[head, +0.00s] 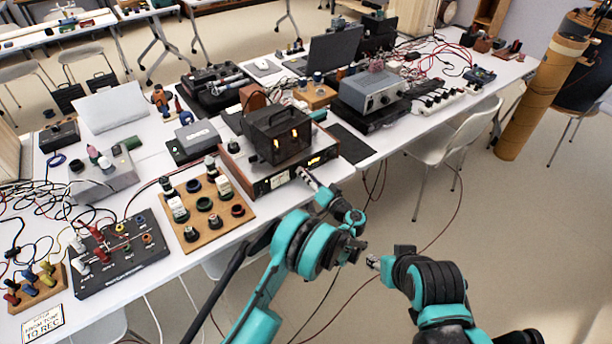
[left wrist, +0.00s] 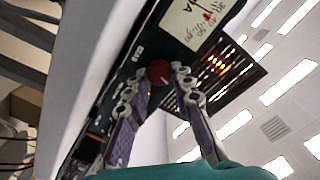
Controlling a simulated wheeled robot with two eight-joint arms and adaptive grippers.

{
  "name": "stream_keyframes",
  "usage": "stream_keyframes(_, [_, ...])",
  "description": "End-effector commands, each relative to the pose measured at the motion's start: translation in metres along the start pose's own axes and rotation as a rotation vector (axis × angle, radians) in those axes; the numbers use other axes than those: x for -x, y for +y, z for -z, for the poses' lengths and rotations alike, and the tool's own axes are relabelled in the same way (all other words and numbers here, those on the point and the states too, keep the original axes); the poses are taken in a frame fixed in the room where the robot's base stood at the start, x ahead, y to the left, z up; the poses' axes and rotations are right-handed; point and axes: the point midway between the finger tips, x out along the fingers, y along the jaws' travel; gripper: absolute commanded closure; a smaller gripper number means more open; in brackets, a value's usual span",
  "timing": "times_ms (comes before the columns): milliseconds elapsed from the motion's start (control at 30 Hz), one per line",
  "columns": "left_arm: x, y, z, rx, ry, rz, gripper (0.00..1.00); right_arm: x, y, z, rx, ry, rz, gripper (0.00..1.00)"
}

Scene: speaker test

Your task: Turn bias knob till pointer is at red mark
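The bias knob (left wrist: 160,72) is a round red knob with a pale line, on the dark front panel of an amplifier with a wooden case (head: 236,165). Beside it in the left wrist view is a cream meter face (left wrist: 192,24) with dark marks and a red mark. I cannot make out where its pointer stands. My left gripper (head: 306,178) is at the amplifier's front; in the left wrist view its fingertips (left wrist: 159,76) lie on both sides of the knob. Whether they press on it is unclear. My right gripper (head: 373,262) hangs in front of the table, away from the panel.
A dark cage with glowing tubes (head: 278,135) sits on the amplifier. Left of it are a wooden board with round parts (head: 207,207) and a black panel with jacks (head: 122,262). A grey instrument (head: 372,92) stands behind right. Cables hang below the table; the floor at right is open.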

Motion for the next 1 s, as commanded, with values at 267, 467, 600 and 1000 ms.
stream_keyframes(267, [0.0, 0.0002, 0.0, -0.017, 0.0, 0.0, 1.0, 0.0, 0.0, 0.0, 0.0, 0.0, 0.0, 0.56])
stream_keyframes(467, [0.0, 0.0005, 0.0, -0.102, 0.0, -0.001, 1.0, 0.0, 0.0, 0.0, 0.0, 0.0, 0.0, 0.56])
stream_keyframes(600, [0.0001, 0.0008, 0.0, -0.198, 0.0, -0.001, 1.0, -0.0001, 0.0, -0.0001, 0.0, 0.0, 0.0, 0.56])
stream_keyframes(1000, [0.0001, 0.0015, -0.0002, -0.471, 0.0, -0.001, 1.0, -0.0001, 0.0, 0.0, 0.0, 0.0, 0.0, 0.56])
